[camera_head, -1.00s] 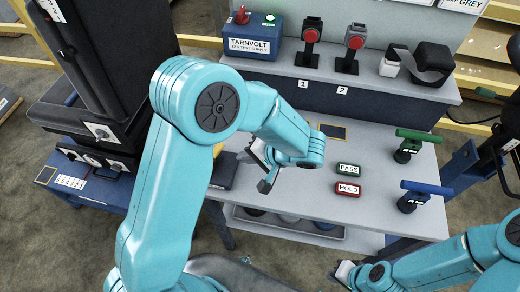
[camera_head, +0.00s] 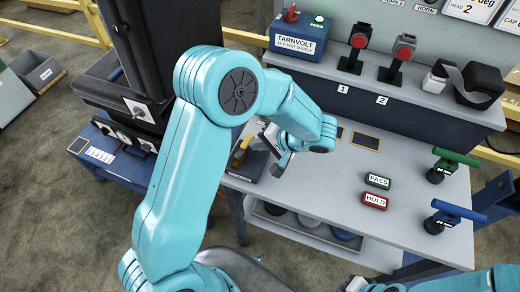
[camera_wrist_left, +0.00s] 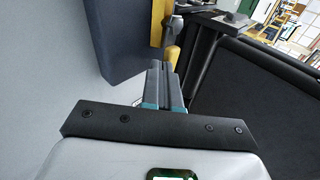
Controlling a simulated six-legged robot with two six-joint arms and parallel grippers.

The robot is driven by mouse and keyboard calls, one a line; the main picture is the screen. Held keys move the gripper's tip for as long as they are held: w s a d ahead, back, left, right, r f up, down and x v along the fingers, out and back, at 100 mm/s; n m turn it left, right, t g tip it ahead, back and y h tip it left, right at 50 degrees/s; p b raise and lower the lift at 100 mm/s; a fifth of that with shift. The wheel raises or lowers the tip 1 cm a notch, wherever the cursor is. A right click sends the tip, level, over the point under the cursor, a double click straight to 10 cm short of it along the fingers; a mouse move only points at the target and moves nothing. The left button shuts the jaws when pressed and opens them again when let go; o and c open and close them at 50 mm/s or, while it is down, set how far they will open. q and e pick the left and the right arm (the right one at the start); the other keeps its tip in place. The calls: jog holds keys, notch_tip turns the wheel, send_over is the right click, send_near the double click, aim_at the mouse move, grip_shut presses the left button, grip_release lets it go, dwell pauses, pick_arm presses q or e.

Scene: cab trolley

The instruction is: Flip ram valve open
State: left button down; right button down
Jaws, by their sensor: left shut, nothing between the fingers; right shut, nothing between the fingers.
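A yellow lever (camera_head: 241,152) stands on a dark base at the left end of the bench, just left of my left gripper (camera_head: 271,154) in the head view. I cannot tell for sure that it is the ram valve. In the left wrist view, a yellow handle (camera_wrist_left: 172,57) shows just beyond the fingertips of my left gripper (camera_wrist_left: 165,75), with a yellow bar (camera_wrist_left: 158,22) above it. The left fingers are shut and empty; contact with the handle cannot be told. My right gripper (camera_head: 366,286) is at the bottom edge of the head view, shut and partly cut off.
Green (camera_head: 456,156) and blue (camera_head: 459,208) T-handles stand at the bench's right. PASS (camera_head: 377,180) and HOLD (camera_head: 374,201) blocks lie mid-bench. Two red-button stands (camera_head: 355,50) and a blue supply box (camera_head: 299,38) occupy the shelf. A dark machine (camera_head: 140,50) stands left.

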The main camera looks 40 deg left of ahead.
pick_arm(q)
jog(key=shift+w+a+f+n+g+b, duration=0.2)
jog(key=shift+w+f+n+g+b, duration=0.05)
jog(key=shift+f+n+g+b, duration=0.2)
jog(key=shift+w+a+r+n+g, duration=0.1)
jog(key=shift+w+a+n+g, duration=0.05)
jog(key=shift+w+n+g, duration=0.3)
jog(key=shift+s+r, duration=0.3)
jog(key=shift+s, duration=0.05)
jog(key=shift+w+f, duration=0.15)
jog(key=shift+w, duration=0.05)
jog(key=shift+s+d+b, duration=0.3)
jog(key=shift+s+b, duration=0.05)
jog(key=shift+b, duration=0.05)
jog(key=shift+s+d, duration=0.2)
jog(key=shift+d, duration=0.1)
pick_arm(e)
jog(key=f, duration=0.3)
jog(key=shift+w+d+f, duration=0.1)
jog(key=shift+w+f, duration=0.15)
